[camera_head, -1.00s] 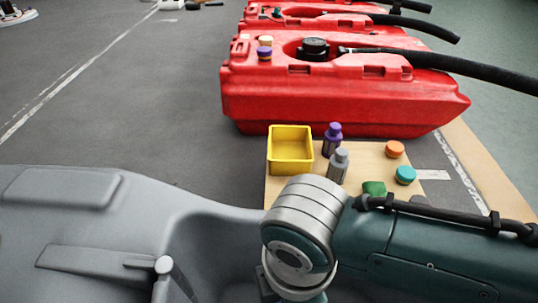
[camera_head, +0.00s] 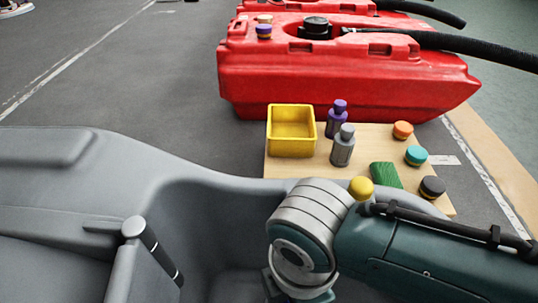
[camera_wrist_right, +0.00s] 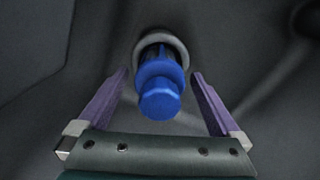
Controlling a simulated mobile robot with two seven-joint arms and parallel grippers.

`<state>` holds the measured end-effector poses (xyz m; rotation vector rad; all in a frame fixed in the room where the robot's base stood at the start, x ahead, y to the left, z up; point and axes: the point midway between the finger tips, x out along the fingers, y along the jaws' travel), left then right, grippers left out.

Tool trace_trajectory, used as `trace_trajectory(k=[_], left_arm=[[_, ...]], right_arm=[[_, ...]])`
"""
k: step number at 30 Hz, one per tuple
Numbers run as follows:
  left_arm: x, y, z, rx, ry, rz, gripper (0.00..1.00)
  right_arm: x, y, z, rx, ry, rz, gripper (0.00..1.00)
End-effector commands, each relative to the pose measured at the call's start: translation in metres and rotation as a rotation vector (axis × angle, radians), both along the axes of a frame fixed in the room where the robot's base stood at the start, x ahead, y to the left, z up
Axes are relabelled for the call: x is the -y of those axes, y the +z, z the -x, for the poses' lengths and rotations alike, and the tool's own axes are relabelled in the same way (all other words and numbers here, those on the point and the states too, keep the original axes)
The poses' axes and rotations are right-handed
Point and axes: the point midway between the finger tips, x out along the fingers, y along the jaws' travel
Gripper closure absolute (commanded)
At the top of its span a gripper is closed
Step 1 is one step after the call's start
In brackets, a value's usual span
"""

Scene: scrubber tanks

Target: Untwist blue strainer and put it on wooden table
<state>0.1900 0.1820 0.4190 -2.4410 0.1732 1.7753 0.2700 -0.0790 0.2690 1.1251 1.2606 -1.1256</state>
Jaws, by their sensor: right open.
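The blue strainer (camera_wrist_right: 160,88) shows in the right wrist view, seated in a grey round collar (camera_wrist_right: 165,45) on a dark grey surface. My right gripper (camera_wrist_right: 160,80) is open, with one purple finger on each side of the strainer and visible gaps between. In the head view the strainer and the right gripper's fingers are hidden; only my right arm shows. The wooden table (camera_head: 385,142) stands ahead, beyond the grey tank (camera_head: 215,175). My left gripper is in neither view.
On the wooden table are a yellow bin (camera_head: 291,152), a purple-capped bottle (camera_head: 337,120), a grey bottle (camera_head: 343,147), a green block (camera_head: 385,175) and several round caps, one orange (camera_head: 402,130). A red tank (camera_head: 345,80) stands behind. Bare wood shows between these things.

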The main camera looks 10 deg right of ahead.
Motion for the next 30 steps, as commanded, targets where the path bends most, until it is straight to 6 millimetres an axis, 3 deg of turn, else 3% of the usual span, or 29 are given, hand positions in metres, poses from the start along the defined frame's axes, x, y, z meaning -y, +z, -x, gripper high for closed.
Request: trace_trajectory(k=[5,27,28,30], left_arm=[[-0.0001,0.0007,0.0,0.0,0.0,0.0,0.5],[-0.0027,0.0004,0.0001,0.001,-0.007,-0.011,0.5],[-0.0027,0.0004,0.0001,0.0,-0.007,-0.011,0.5],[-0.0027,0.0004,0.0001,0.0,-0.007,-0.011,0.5]], right_arm=[[-0.0002,0.0008,0.0,0.0,0.0,0.0,0.02],[0.0,0.0006,0.0003,-0.001,0.0,0.0,0.85],[0.0,0.0006,0.0003,-0.001,0.0,0.0,0.32],[0.0,0.0005,0.0003,-0.001,0.0,0.0,0.4]])
